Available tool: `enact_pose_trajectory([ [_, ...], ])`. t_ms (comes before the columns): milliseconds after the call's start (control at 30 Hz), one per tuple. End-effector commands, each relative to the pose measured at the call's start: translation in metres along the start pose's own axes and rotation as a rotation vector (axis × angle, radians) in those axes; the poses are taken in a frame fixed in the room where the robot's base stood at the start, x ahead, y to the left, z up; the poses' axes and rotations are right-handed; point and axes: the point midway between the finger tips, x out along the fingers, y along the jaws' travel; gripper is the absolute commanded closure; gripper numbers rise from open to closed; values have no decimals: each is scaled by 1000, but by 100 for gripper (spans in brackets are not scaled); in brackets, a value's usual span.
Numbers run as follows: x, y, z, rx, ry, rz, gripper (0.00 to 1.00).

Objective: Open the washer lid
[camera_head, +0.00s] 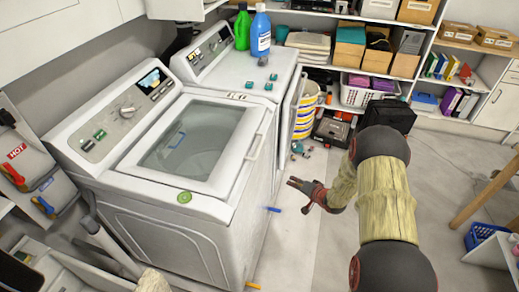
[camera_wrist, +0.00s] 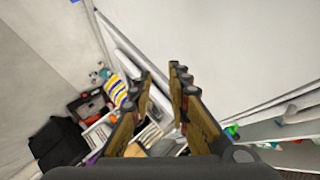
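The front washer (camera_head: 165,215) is a white top-loader at the left of the head view. Its lid (camera_head: 196,143), a white frame with a dark glass window, lies shut on top. A pale handle (camera_head: 257,147) shows along the lid's right edge. My gripper (camera_head: 300,194) is to the right of the washer, apart from it and lower than the lid. In the wrist view my gripper (camera_wrist: 163,72) shows two fingers spread with a gap between them and nothing held. The washer lid cannot be made out clearly in the wrist view.
A second white machine (camera_head: 240,78) stands behind, with a green bottle (camera_head: 242,27) and a blue bottle (camera_head: 260,32) on top. A striped basket (camera_head: 306,108) and a black box (camera_head: 388,115) stand beyond my gripper. Open floor (camera_head: 320,245) lies right of the washer.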

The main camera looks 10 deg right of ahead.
Motion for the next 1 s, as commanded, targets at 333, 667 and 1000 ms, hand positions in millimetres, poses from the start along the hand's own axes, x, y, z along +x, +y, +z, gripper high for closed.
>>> enact_pose_trajectory([
  [333, -36, -157, -26, 423, -83, -709, 82],
  [667, -59, -188, -32, 630, -185, -848, 82],
  [1000, -26, -224, -36, 627, -184, -848, 82],
])
